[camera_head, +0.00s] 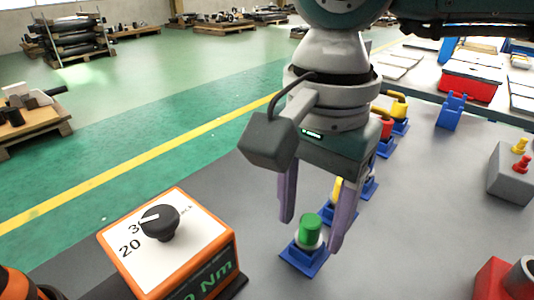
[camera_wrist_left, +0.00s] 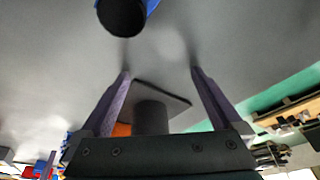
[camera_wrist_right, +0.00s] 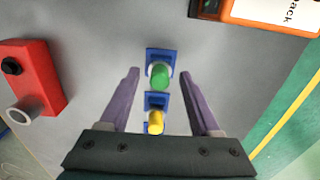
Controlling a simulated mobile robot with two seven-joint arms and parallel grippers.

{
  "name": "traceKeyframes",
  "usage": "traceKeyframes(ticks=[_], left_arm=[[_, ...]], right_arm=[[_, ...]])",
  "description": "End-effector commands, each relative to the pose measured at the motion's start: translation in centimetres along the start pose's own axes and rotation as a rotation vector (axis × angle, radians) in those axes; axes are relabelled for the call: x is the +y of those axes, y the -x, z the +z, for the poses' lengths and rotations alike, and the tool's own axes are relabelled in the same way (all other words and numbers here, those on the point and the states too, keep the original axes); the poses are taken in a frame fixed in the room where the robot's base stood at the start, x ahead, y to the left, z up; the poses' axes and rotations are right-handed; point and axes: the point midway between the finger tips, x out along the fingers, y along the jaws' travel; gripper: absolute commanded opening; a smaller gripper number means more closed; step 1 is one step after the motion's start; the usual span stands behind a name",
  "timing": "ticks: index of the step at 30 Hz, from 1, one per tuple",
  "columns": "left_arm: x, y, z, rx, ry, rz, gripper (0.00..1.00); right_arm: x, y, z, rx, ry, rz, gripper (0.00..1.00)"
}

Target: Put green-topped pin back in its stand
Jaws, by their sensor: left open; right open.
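The green-topped pin (camera_head: 311,232) appears upright in a blue stand (camera_head: 305,259) on the grey table. In the right wrist view, the green top (camera_wrist_right: 160,75) lies between the fingertips, with its blue stand (camera_wrist_right: 152,53) beneath. My right gripper (camera_head: 311,236) is open, pointing down, with one purple finger on each side of the pin and visible gaps to it. How deep the pin sits is hard to tell. My left gripper (camera_wrist_left: 160,71) is open and empty in its wrist view; its fingers are not clear in the head view.
A yellow-topped pin (camera_wrist_right: 155,121) in a blue stand is close behind; further stands continue the row. An orange box with a dial (camera_head: 170,245) is at left. A grey box (camera_head: 512,172) and a red block (camera_head: 495,281) are at right. Clear table lies between.

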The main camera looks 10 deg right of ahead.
Motion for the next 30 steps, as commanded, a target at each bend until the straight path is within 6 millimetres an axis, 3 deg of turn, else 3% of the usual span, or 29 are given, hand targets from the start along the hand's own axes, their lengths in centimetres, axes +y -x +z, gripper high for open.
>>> traceKeyframes(ticks=[11, 30], left_arm=[[-0.1, 0.0, 0.0, 0.0, 0.0, -0.004, 1.0], [-0.3, 2.7, -0.8, -0.011, 0.0, -0.007, 1.0]], right_arm=[[0.0, 0.1, 0.0, 0.0, 0.0, 0.0, 0.64], [0.0, 5.0, 0.0, 0.0, 0.0, -0.001, 0.64]])
